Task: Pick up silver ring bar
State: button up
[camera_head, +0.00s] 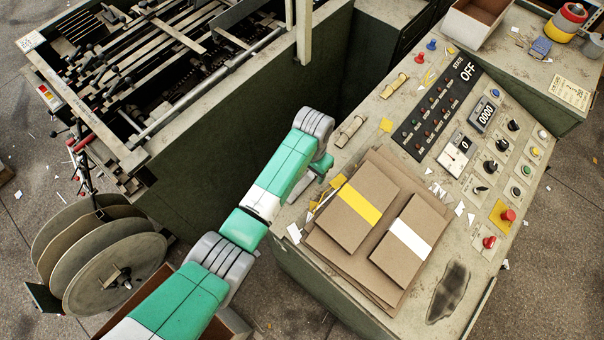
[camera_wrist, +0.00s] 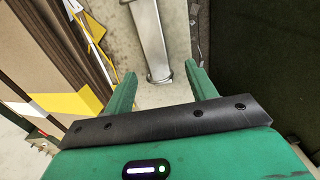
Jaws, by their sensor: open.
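My gripper (camera_wrist: 160,71) is open, with one green finger on each side of that end. I see a gap on both sides. The height of the fingers above the desk cannot be told.
Stacked brown boards with a yellow-banded pack (camera_head: 360,204) and a white-banded pack (camera_head: 402,240) lie close to my gripper. A brass-coloured bar (camera_head: 394,86) lies farther back. The switch panel (camera_head: 442,108) is to the right. The desk's edge and a dark gap are to the left.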

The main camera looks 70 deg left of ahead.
jog(key=shift+c, duration=0.3)
jog(key=c, duration=1)
jog(key=shift+r, duration=0.1)
jog(key=shift+w+r, duration=0.1)
jog(key=shift+r, duration=0.5)
notch_tip(320, 180, up, 3)
jog(key=shift+f, duration=0.2)
jog(key=s+d, duration=0.3)
jog(key=s, duration=0.1)
jog(key=s+d+p, duration=0.1)
jog(key=s+d, duration=0.3)
jog(key=s+d+r, duration=0.1)
jog(key=s+d, duration=0.2)
jog(key=d, duration=0.1)
jog(key=shift+s, duration=0.4)
